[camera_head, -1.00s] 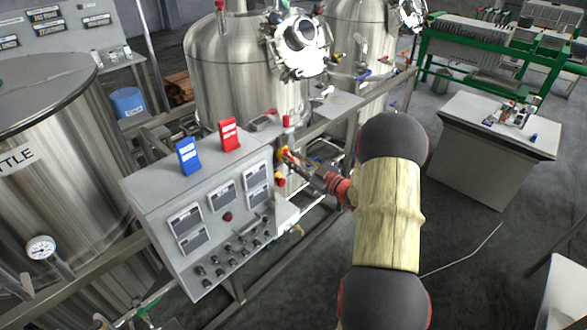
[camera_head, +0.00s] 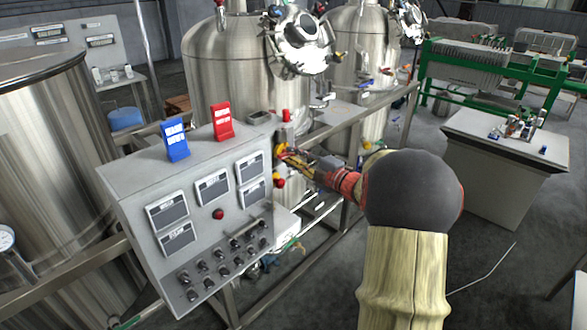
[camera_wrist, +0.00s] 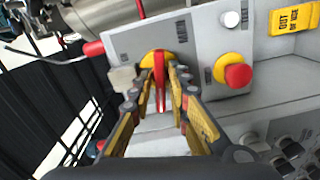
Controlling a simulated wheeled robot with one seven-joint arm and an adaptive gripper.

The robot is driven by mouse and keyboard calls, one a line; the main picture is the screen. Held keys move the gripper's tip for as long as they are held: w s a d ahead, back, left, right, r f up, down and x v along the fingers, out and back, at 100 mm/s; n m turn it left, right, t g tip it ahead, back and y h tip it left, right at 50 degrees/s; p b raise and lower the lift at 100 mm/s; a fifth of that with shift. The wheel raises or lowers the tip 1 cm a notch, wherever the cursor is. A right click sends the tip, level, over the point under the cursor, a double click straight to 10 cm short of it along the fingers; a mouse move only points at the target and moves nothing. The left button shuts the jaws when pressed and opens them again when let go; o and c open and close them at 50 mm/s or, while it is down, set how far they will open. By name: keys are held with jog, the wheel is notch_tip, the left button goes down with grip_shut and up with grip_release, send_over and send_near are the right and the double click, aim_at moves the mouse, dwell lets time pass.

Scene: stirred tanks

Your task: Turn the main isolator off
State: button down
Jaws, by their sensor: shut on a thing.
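The main isolator is a red handle (camera_wrist: 160,88) on a yellow round plate (camera_wrist: 152,57), set on the grey side panel of the control console. In the wrist view the handle runs up and down the picture between my fingers. My gripper (camera_wrist: 163,82) is shut on this handle, one finger on each side. In the head view my gripper (camera_head: 291,155) reaches the console's right end, and its fingers mostly hide the isolator there.
A red emergency button (camera_wrist: 238,75) on a yellow base sits right of the isolator. The grey console (camera_head: 130,185) carries a blue sign (camera_head: 175,140) and a red sign (camera_head: 222,122). A steel rail (camera_head: 345,120) and tanks (camera_head: 235,75) stand behind.

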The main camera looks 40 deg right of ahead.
jog(key=shift+f+n+b, duration=0.25)
jog(key=shift+n+b, duration=0.85)
jog(key=shift+b, duration=0.3)
jog(key=c, duration=1.9)
grip_release()
jog(key=shift+r, duration=0.1)
jog(key=shift+s, duration=0.1)
jog(key=s, duration=1.1)
jog(key=shift+s+d, duration=0.4)
jog(key=shift+d, duration=0.1)
